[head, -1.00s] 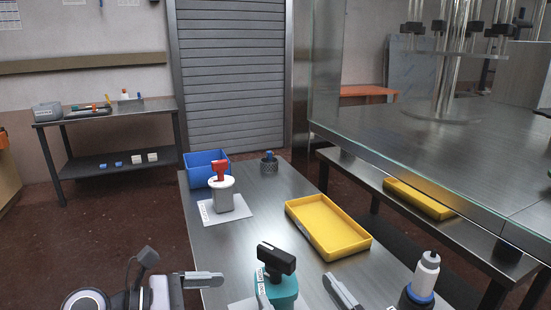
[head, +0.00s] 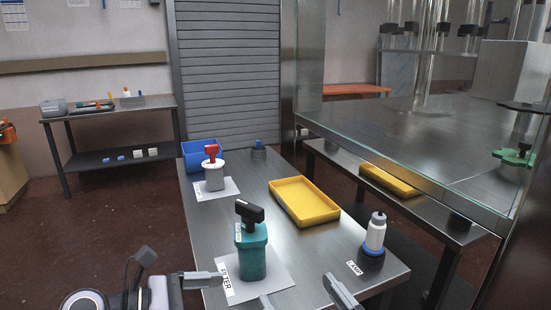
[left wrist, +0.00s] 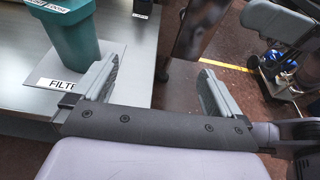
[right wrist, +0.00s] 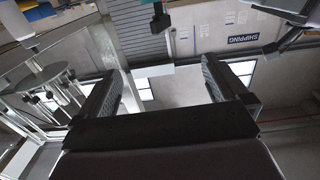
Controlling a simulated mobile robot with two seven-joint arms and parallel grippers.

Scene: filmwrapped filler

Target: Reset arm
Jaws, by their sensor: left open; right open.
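My left gripper shows in the head view as a pale finger (head: 200,280) at the table's left front. In the left wrist view, my left gripper (left wrist: 155,88) is open with nothing between its fingers. A teal container with a black handle (head: 252,250) stands upright on a white FILTER sheet, beyond the grippers; its lower part also shows in the left wrist view (left wrist: 75,38). My right gripper (head: 303,297) is open at the front of the table, to the right of the teal container and apart from it. The right wrist view shows its jaws (right wrist: 163,85) empty.
A glass-walled bench (head: 430,140) stands at right.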

